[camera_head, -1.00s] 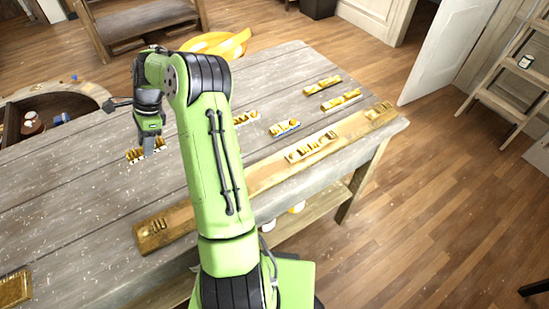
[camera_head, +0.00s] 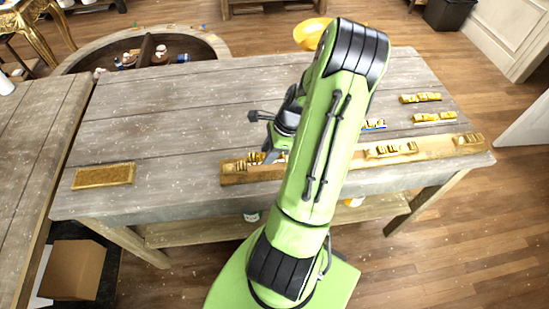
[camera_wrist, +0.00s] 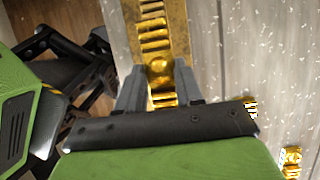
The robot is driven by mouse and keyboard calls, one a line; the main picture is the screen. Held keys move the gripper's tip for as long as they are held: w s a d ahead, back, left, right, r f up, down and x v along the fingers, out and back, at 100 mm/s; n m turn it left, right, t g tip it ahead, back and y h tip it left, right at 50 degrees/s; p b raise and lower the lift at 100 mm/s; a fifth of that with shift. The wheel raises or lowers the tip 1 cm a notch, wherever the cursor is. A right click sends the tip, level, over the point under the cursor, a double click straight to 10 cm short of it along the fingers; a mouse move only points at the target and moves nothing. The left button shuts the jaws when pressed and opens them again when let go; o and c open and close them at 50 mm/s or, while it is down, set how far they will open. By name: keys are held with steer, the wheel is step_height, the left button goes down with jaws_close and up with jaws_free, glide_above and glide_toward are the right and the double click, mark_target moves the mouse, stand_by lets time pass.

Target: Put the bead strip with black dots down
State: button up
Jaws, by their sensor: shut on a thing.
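My gripper (camera_wrist: 159,78) is shut on a gold bead strip (camera_wrist: 161,66), with a round bead showing between its fingers in the wrist view. Black dots on the held strip cannot be made out. In the head view my gripper (camera_head: 270,157) is low over the left part of a long wooden board (camera_head: 335,163) along the table's front edge. The board carries gold carving, also seen beyond the fingers in the wrist view (camera_wrist: 153,25). Whether the held strip touches the board cannot be told. My arm hides part of the board.
A gold strip (camera_head: 390,149) lies on the board's right half. Other strips (camera_head: 421,97) (camera_head: 434,117) (camera_head: 375,124) lie on the table behind it. A gold panel (camera_head: 104,176) lies at the left. A yellow bowl (camera_head: 312,33) is behind the table. The table's left middle is clear.

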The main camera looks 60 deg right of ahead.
steer(key=shift+f, duration=2)
steer(key=o, duration=1.1)
steer(key=shift+f, duration=0.1)
steer(key=shift+c, duration=0.2)
steer(key=p+v, duration=0.1)
steer(key=v, duration=1.1)
steer(key=shift+r, duration=0.2)
